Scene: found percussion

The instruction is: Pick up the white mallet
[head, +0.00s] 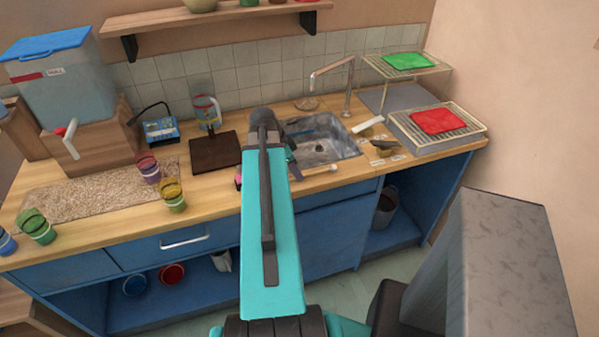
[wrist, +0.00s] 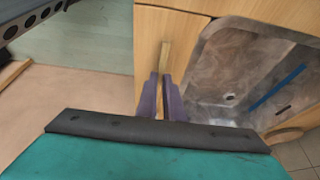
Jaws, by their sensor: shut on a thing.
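My gripper (head: 292,163) is at the counter's front edge, before the sink, partly hidden behind my arm in the head view. In the wrist view its two purple fingers (wrist: 163,98) are shut on a wooden stick, the white mallet's handle (wrist: 165,57). The handle points away from the jaws, between the sink and the counter edge. In the head view a thin pale rod with a whitish end (head: 333,168) shows just right of the gripper, low over the counter. Whether it clears the wood I cannot tell.
The metal sink (head: 325,146) lies just behind the gripper. A pink bit (head: 239,181) shows left of my arm. A dark board (head: 215,151) and several coloured cups stand to the left. A rack with a red cloth (head: 439,121) stands at right.

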